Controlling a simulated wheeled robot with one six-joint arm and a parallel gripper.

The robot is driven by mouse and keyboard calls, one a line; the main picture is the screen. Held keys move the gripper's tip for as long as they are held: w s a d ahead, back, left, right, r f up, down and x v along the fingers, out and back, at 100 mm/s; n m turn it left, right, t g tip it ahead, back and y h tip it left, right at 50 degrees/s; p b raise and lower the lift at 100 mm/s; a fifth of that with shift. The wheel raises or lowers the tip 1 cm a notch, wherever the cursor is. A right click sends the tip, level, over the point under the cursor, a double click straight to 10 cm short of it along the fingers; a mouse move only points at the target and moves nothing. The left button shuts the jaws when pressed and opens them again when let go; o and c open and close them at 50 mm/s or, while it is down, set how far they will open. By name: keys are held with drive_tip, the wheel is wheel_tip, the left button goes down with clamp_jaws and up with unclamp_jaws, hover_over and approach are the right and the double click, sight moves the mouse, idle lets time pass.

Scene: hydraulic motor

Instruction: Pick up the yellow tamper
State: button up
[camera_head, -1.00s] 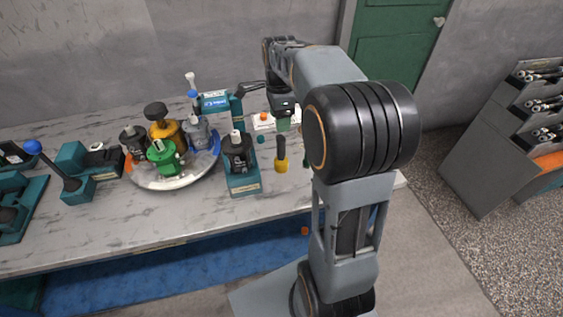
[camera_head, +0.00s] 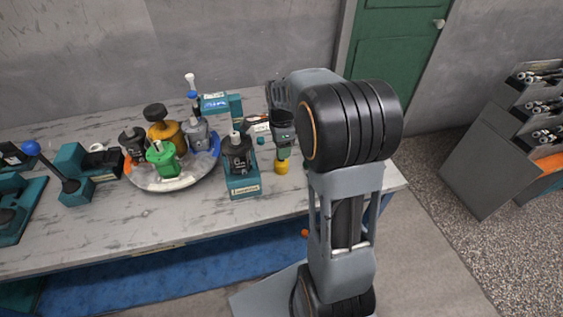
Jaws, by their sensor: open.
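The yellow tamper (camera_head: 281,167) stands upright on the grey marbled table, right of the teal stand with the dark motor. Its yellow base shows; its dark handle is hidden by my gripper. My gripper (camera_head: 283,152) is open and points down directly above the tamper, around or in front of its handle; I cannot tell which. The fingertips are small and partly merged with the handle.
The teal stand (camera_head: 243,186) with a dark motor is close on the left. A round tray (camera_head: 150,183) holds green, orange and grey motor parts. A teal press (camera_head: 217,104) stands behind. Bare table (camera_head: 130,222) lies in front.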

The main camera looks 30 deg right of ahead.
drive_tip(key=c, duration=1)
drive_tip(key=shift+r, duration=0.1)
